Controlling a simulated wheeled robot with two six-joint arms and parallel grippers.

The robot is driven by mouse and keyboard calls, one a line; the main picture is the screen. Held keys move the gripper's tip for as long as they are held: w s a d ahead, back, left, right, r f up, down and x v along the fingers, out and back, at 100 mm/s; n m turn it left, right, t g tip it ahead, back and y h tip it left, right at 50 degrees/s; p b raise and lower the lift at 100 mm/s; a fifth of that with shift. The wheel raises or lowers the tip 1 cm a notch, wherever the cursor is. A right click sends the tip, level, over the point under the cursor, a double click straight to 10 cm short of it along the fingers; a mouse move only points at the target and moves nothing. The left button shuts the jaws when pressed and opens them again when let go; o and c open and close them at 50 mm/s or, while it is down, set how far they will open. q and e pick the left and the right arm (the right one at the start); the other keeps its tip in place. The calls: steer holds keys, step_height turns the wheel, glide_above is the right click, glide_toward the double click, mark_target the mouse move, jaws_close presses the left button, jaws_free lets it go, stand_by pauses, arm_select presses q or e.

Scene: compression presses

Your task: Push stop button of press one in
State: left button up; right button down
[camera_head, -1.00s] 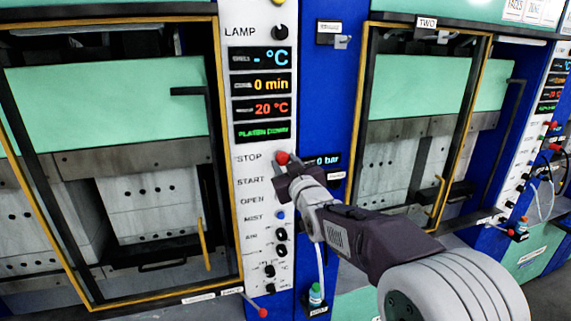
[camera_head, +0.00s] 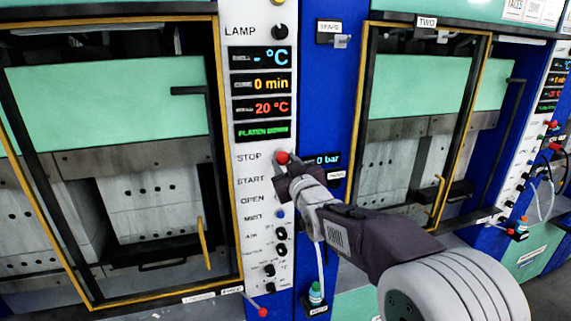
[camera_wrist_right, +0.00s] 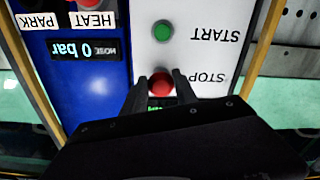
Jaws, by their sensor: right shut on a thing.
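The red stop button (camera_head: 282,158) sits beside the STOP label on the white control panel (camera_head: 243,220) of the left press. It also shows in the right wrist view (camera_wrist_right: 161,86). My right gripper (camera_head: 284,171) is at the panel, with its fingertips close around the button. In the wrist view the two fingers (camera_wrist_right: 161,76) stand on either side of the button, shut on it. The gripper body hides the start button in the head view. The wrist view shows a green button (camera_wrist_right: 162,32) by the START label. My left gripper is out of view.
Displays (camera_head: 262,83) sit above the stop button, and several knobs (camera_head: 281,235) below it. The press door frame (camera_head: 229,150) borders the panel on the left. A blue column with a bar display (camera_head: 326,160) is on the right. A second press (camera_head: 415,90) stands farther right.

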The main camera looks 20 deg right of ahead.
steer(key=shift+w+r, duration=0.1)
stand_by(0.4)
steer(key=shift+w+b, duration=0.6)
steer(key=shift+w, duration=0.05)
steer(key=shift+r, duration=0.2)
steer(key=c, duration=0.9)
jaws_free()
steer(key=shift+c, duration=0.2)
steer(key=shift+f, duration=0.15)
